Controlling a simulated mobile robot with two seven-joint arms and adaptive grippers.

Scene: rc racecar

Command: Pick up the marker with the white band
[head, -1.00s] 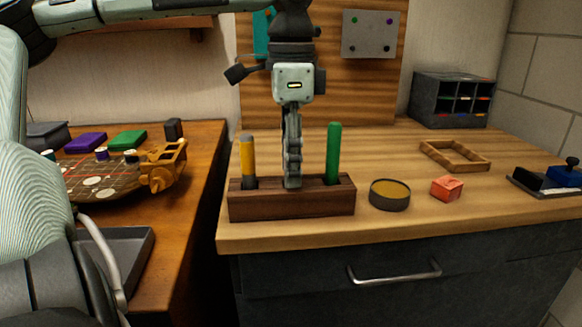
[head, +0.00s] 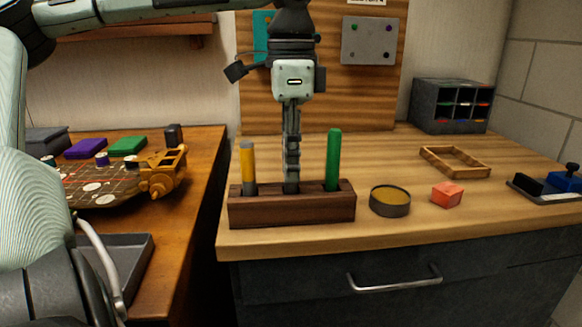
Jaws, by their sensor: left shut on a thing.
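A dark wooden holder (head: 292,210) stands near the front edge of the workbench. An orange-yellow marker (head: 247,162) stands in its left part and a green marker (head: 333,158) in its right part. No white band shows on either. My left gripper (head: 291,178) points straight down at the middle of the holder, between these two markers. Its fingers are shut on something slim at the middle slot. The fingers hide most of that thing, so I cannot make out its colour or band. My right gripper is not in view.
A round dark tin (head: 390,208), an orange-red block (head: 447,195) and a wooden frame (head: 455,171) lie to the right. A compartment box (head: 448,116) stands behind. A left table holds a car chassis (head: 75,190) and a grey tray (head: 132,260).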

